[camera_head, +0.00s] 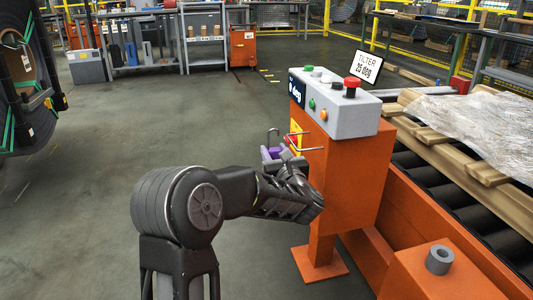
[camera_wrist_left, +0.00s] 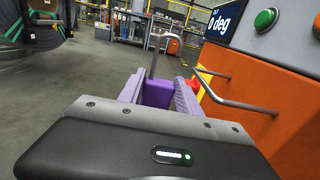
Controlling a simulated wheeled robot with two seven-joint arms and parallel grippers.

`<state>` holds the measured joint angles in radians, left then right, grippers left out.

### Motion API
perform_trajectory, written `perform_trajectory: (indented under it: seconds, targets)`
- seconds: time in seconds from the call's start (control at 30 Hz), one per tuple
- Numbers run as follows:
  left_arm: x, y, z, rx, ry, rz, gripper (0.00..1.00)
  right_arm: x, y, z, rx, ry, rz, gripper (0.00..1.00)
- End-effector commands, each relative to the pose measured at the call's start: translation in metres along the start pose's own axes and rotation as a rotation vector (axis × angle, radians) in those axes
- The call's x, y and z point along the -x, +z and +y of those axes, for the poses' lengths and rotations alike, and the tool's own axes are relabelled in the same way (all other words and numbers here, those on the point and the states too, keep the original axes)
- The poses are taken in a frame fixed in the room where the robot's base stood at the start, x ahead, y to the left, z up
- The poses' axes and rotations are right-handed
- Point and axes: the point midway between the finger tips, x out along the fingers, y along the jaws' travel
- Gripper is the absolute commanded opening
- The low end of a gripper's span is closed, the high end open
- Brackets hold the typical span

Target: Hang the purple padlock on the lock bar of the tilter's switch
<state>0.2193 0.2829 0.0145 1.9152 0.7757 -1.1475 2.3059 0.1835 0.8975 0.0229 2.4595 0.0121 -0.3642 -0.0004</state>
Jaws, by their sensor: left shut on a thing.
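The purple padlock (camera_head: 272,154) is held upright in my left gripper (camera_head: 270,162), which is shut on its body, beside the orange tilter cabinet (camera_head: 345,170). In the left wrist view the padlock's purple body (camera_wrist_left: 156,93) sits between the fingers, with its grey shackle (camera_wrist_left: 153,52) rising above. The lock bar (camera_head: 308,142) is a bent metal rod standing out from the cabinet side near the red and yellow switch (camera_head: 294,134). In the left wrist view the lock bar (camera_wrist_left: 232,104) is right of the shackle, apparently apart from it. My right gripper is out of view.
A grey control box (camera_head: 345,113) with buttons and a red mushroom knob tops the cabinet. A roller conveyor (camera_head: 465,210) with wrapped timber lies to the right. Open grey floor (camera_head: 150,130) spreads to the left.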

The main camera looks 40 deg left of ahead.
Motion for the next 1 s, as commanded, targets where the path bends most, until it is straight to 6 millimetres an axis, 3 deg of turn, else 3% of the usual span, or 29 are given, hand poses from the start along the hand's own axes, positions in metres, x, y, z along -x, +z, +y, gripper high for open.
perform_trajectory:
  seconds: [0.63, 0.8, 1.0]
  targets:
    - [0.0, 0.0, -0.053, 0.0, -0.001, -0.001, 0.0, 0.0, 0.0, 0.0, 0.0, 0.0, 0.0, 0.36]
    - [0.0, -0.013, -0.052, -0.003, 0.0, 0.0, 0.0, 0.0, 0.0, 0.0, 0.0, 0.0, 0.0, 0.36]
    - [0.0, -0.011, -0.052, 0.0, 0.0, -0.002, 0.0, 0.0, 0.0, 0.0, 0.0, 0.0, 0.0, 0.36]
